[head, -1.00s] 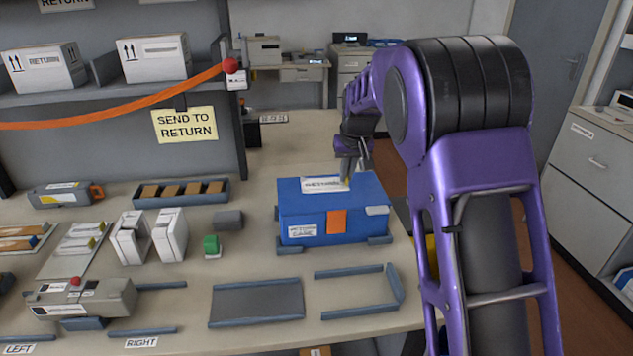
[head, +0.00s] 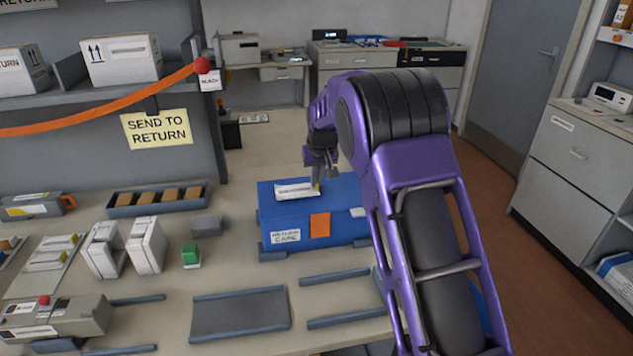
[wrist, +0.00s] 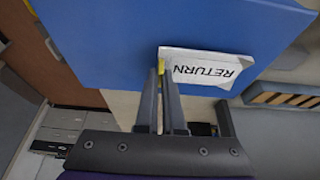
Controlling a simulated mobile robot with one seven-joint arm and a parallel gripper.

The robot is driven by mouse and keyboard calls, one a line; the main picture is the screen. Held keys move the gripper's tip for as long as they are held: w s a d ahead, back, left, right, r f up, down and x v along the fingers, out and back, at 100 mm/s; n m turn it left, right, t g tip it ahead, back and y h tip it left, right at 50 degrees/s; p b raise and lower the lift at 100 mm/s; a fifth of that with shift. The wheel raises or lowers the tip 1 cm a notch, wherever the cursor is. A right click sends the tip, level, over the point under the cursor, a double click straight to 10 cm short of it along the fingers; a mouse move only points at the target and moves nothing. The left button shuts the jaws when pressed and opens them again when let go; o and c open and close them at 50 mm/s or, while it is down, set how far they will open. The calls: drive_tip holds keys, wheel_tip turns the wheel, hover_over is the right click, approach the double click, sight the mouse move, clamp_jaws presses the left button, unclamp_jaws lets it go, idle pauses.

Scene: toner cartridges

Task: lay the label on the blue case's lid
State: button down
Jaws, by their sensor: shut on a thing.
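The blue case (head: 345,205) stands closed on the table, with an orange square and a white return label on its front. The white label (head: 294,191) is over the left part of its lid, roughly flat. In the wrist view the label (wrist: 205,66) reads RETURN, and a yellow tab (wrist: 160,67) sticks out at its end. My gripper (head: 317,186) is above the lid at the label's right end. In the wrist view my gripper (wrist: 163,75) is shut on the yellow tab. I cannot tell whether the label touches the lid.
Low rails (head: 335,276) and a grey mat (head: 240,313) lie in front of the case. A green-topped block (head: 191,256), a grey block (head: 207,225) and white cartridges (head: 146,247) stand to its left. A tray of brown blocks (head: 157,209) is behind those.

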drive_tip(key=shift+f, duration=0.3)
drive_tip(key=shift+f, duration=0.15)
drive_tip(key=c, duration=1)
unclamp_jaws()
drive_tip(key=shift+c, duration=0.2)
drive_tip(key=shift+r, duration=0.3)
drive_tip(key=v, duration=1.1)
drive_tip(key=shift+s+r, duration=0.2)
drive_tip(key=shift+r, duration=0.1)
drive_tip(key=shift+d, duration=0.1)
